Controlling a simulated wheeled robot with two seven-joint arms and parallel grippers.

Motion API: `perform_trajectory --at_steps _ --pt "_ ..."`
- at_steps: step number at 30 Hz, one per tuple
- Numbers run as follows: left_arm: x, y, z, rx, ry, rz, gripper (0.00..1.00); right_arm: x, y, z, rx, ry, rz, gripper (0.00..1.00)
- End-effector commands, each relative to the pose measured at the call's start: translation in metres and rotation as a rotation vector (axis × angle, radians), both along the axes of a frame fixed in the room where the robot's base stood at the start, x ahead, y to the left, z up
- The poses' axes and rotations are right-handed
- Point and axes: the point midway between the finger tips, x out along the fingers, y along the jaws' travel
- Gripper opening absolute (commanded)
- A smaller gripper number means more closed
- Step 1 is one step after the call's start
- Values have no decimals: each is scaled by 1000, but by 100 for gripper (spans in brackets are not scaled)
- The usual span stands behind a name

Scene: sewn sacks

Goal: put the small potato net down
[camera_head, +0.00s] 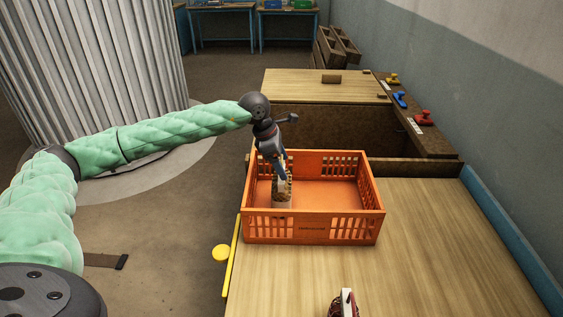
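My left gripper (279,168) points down into the orange crate (312,226) from above its left half. A small potato net (283,190), brownish and patterned with a pale lower part, hangs upright from between its fingers. The fingers appear shut on the top of the net and partly cover it. The net is inside the crate walls, near the left side. I cannot tell whether its bottom touches the crate floor. My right gripper is not in view.
The crate is otherwise empty and stands on a wooden table (440,250) with clear room to its right. A red and white object (346,304) is cut off at the bottom edge. Behind are a brown box-like bench (320,84) and red, blue and yellow items (424,117).

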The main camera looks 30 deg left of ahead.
Motion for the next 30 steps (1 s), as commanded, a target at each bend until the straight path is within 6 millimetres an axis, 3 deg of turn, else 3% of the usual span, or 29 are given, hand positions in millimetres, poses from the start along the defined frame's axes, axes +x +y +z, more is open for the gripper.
perform_trajectory --at_steps 13,18,20,22,30 --pt "0 0 2 0 0 0 81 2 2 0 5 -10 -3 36" --pt "-1 5 12 0 -3 1 81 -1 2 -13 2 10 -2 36" --pt "-2 7 18 0 -3 2 81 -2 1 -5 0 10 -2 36" --pt "-4 10 25 1 -1 2 81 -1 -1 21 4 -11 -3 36" --pt "-12 25 67 0 -3 1 81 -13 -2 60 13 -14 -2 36"
